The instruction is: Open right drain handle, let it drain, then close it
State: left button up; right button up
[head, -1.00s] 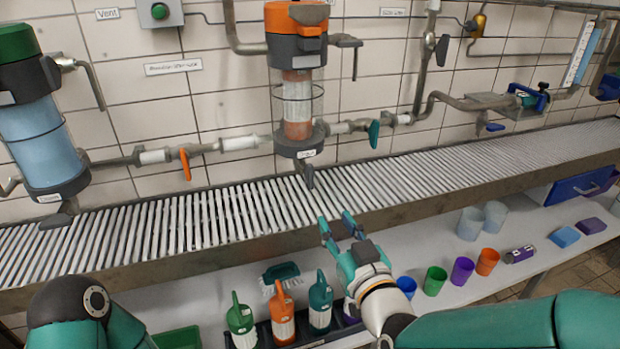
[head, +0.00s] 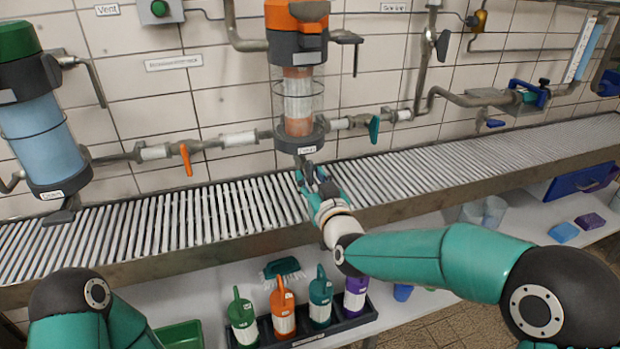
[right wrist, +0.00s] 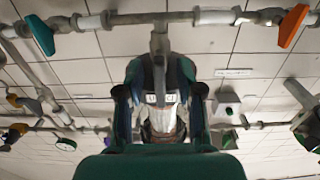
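The right vessel (head: 298,100) has an orange and grey top, reddish contents and a dark base. Its grey drain handle (head: 299,163) hangs under the base, partly hidden by my right gripper (head: 311,178). In the right wrist view the grey handle (right wrist: 159,70) runs down the middle, between the spread fingers of my right gripper (right wrist: 160,100). The fingers look apart on either side of it, and I cannot see contact. My left gripper is not in view.
A left vessel (head: 42,140) with blue contents stands at the left. An orange valve handle (head: 186,159) and a green valve handle (head: 374,129) sit on the pipe. The slatted grate (head: 150,228) runs below. Labelled bottles (head: 284,312) stand in a dark tray.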

grip_shut()
jog(key=shift+a, duration=0.25)
jog(key=shift+d+f, duration=0.1)
jog(key=shift+d, duration=0.05)
jog(key=shift+f+m+b, duration=0.15)
jog(key=shift+m+b, duration=0.35)
jog(key=shift+b, duration=0.45)
jog(key=m+b, duration=0.7)
jog(key=b, duration=0.1)
jog(key=shift+s+m, duration=0.1)
jog(key=shift+m, duration=0.2)
jog(key=m+b, duration=0.1)
jog(key=m, duration=0.1)
jog(key=m+b, duration=0.1)
jog(key=b, duration=0.1)
jog(key=m+b, duration=0.1)
jog(key=m, duration=0.1)
jog(key=shift+a+m, duration=0.25)
jog(key=shift+m, duration=0.05)
jog(key=shift+r+m+b, duration=0.2)
jog(key=shift+m+b, duration=0.45)
jog(key=shift+m, duration=0.35)
jog(key=shift+r+m+b, duration=0.15)
jog(key=shift+m+b, duration=0.5)
jog(key=shift+m, duration=0.35)
